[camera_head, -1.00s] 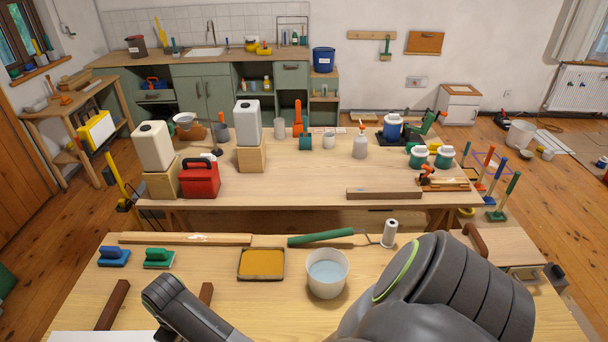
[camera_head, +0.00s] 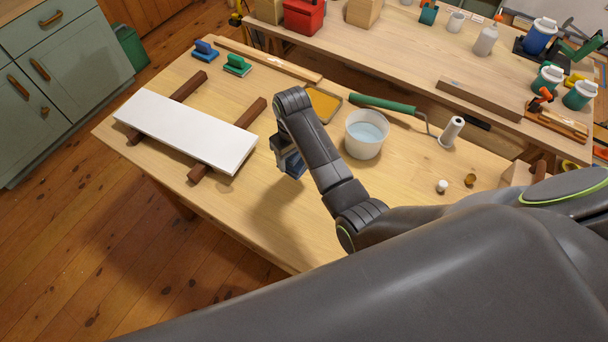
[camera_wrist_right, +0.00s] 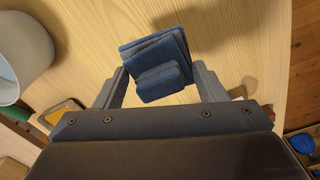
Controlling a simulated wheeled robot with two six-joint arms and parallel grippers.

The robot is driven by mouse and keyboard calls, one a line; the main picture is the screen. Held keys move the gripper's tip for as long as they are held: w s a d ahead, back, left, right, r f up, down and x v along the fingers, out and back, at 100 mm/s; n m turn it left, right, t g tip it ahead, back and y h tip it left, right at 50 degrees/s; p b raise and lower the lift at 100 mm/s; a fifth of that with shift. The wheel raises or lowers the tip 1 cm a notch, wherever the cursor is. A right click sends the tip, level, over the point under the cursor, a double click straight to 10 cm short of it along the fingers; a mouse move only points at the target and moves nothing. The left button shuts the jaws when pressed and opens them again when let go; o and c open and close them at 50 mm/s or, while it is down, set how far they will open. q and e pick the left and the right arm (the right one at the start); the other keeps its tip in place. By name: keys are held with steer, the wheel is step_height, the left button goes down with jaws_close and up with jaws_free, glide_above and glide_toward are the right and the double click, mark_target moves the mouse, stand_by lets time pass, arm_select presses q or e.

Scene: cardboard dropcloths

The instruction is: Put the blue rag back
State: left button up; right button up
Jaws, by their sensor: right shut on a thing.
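My left gripper is in neither view.
A white board (camera_head: 187,131) lies on two dark wooden bars at the left. The table's front middle is clear.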

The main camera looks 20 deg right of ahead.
mark_target(294, 164)
step_height(294, 164, down, 4)
steer(key=shift+w+a, duration=0.1)
steer(key=shift+w, duration=0.05)
steer(key=shift+f, duration=2.2)
steer(key=shift+f, duration=0.15)
steer(key=o, duration=0.8)
steer(key=shift+c, duration=0.2)
step_height(294, 164, up, 12)
steer(key=shift+r, duration=0.2)
